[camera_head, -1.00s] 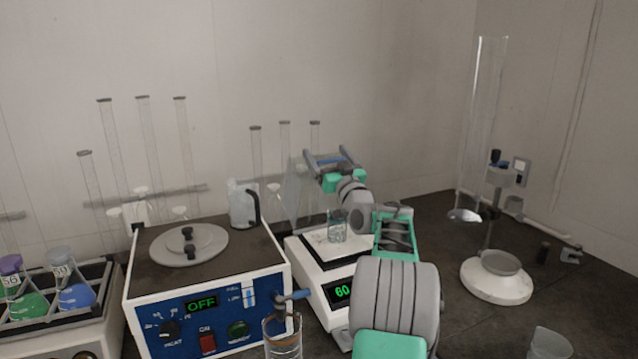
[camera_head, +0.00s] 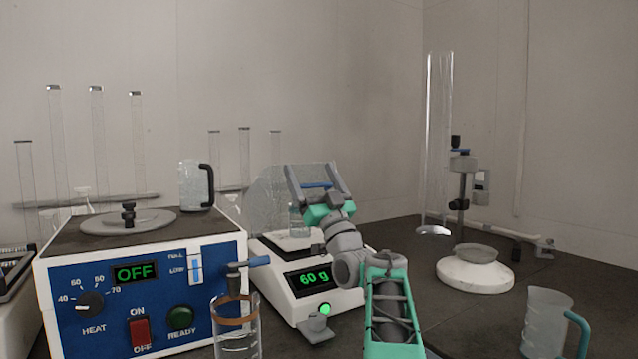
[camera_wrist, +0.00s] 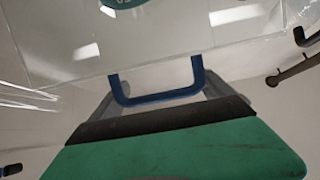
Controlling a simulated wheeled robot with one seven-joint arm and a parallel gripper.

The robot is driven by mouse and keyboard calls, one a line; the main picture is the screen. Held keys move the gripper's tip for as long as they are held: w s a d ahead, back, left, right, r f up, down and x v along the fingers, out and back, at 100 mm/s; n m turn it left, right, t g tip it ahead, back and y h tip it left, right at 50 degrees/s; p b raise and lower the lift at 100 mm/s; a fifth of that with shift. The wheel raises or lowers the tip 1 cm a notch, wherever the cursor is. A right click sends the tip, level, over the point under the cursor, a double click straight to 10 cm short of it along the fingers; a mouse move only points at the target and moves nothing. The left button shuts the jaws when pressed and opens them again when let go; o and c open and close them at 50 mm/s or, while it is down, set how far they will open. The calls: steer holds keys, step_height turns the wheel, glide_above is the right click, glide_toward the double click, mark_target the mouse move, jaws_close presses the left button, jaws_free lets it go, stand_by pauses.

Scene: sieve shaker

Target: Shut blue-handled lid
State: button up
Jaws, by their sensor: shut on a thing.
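The clear lid (camera_head: 268,196) with its blue handle (camera_head: 318,186) belongs to the white balance (camera_head: 345,299) and stands raised and tilted above it. My gripper (camera_head: 312,170) is up at the lid's front, its two fingers on either side of the blue handle. In the wrist view the blue U-shaped handle (camera_wrist: 160,98) runs between my fingers, fixed to the clear lid panel (camera_wrist: 150,55). My gripper is shut on it. A small glass beaker (camera_head: 298,222) stands on the balance pan under the lid. The display reads 60 g.
A glass cylinder (camera_head: 236,335) stands in front. A stand with a white base (camera_head: 475,276) and a handled cup (camera_head: 545,322) are right. Dark bench between them is free.

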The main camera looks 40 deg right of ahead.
steer(key=shift+s+f, duration=0.1)
steer(key=shift+s, duration=0.3)
steer(key=o, duration=1.6)
steer(key=shift+o, duration=0.8)
steer(key=shift+s, duration=0.2)
steer(key=shift+o, duration=0.2)
steer(key=shift+w, duration=0.1)
steer(key=shift+s+f, duration=0.15)
steer(key=shift+s, duration=0.05)
steer(key=s+a, duration=0.1)
steer(key=s, duration=1.1)
steer(key=shift+s+a+f, duration=0.2)
steer(key=shift+f, duration=0.1)
